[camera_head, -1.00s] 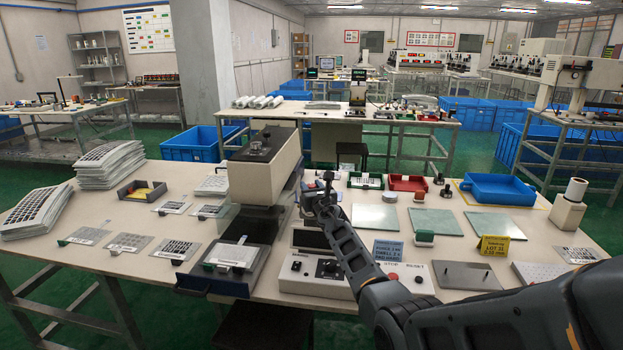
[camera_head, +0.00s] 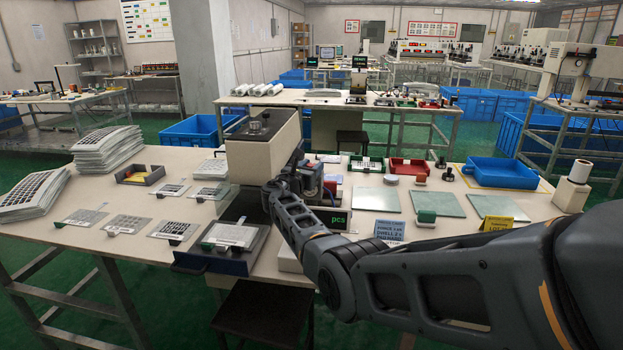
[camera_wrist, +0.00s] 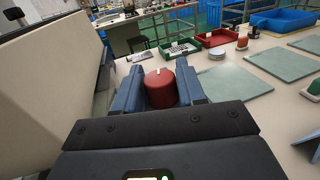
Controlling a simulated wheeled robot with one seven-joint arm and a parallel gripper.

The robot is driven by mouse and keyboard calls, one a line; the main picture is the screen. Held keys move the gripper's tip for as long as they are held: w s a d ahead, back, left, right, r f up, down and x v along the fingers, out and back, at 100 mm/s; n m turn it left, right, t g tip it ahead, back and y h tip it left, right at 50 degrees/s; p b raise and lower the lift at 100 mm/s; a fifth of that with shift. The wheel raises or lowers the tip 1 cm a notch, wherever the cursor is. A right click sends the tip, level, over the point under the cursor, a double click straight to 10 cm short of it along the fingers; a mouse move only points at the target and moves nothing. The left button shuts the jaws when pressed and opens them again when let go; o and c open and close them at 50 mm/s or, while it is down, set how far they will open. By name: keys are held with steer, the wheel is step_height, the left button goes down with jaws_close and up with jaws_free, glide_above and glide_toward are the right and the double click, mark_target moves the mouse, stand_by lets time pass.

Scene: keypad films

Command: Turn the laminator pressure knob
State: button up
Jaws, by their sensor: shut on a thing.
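The laminator (camera_head: 265,155) is a cream box with a dark top, above a dark tray (camera_head: 222,250) holding a film card. Its cream side (camera_wrist: 50,65) fills the left of the wrist view. The pressure knob (camera_wrist: 161,90) is a red cylinder with a white mark on its top, upright beside that side. My gripper (camera_wrist: 158,72) is shut on the knob, one blue finger on each side. In the head view my gripper (camera_head: 310,180) is at the laminator's right side, and my arm hides the knob and most of the control panel.
Behind are a green-edged tray (camera_head: 366,165), a red tray (camera_head: 409,168) and a blue bin (camera_head: 499,176). Greenish plates (camera_head: 376,199) lie to the right. Film cards (camera_head: 126,228) lie on the left of the table.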

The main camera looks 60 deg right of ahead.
steer(key=shift+f+m+g+b, duration=0.25)
steer(key=shift+m+g+b, duration=1)
steer(key=shift+b, duration=1.1)
steer(key=shift+r+g+b, duration=0.15)
steer(key=shift+g+b, duration=0.65)
steer(key=shift+g, duration=0.15)
steer(key=shift+r+m+g+b, duration=0.2)
steer(key=shift+m+g+b, duration=0.2)
steer(key=shift+m+b, duration=0.1)
steer(key=o, duration=0.9)
steer(key=shift+o, duration=0.2)
steer(key=w+a, duration=0.1)
steer(key=a, duration=0.6)
steer(key=shift+w+a+p, duration=0.2)
steer(key=shift+a+p, duration=0.05)
steer(key=shift+p, duration=0.1)
